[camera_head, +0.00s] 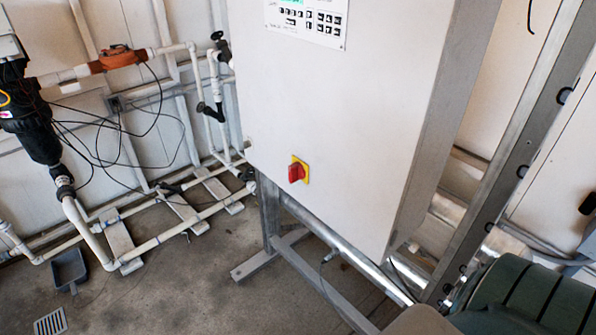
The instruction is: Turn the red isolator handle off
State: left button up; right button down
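The red isolator handle (296,173) sits on a yellow backing plate (304,168) low on the front of a white cabinet (335,115). The handle stands out from the door, and its grip looks roughly upright in the picture. Its position marks are too small to read. Nothing is touching it. Neither my left nor my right gripper shows in the head view.
A label panel (307,20) is at the cabinet's top. A metal stand (270,215) supports the cabinet. White pipes (150,245) and loose black cables run at left. A dustpan (69,270) lies on the floor. A green ribbed body (520,295) fills the lower right. Space before the handle is clear.

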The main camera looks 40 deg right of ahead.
aim_at(297, 173)
jog(key=z, duration=0.8)
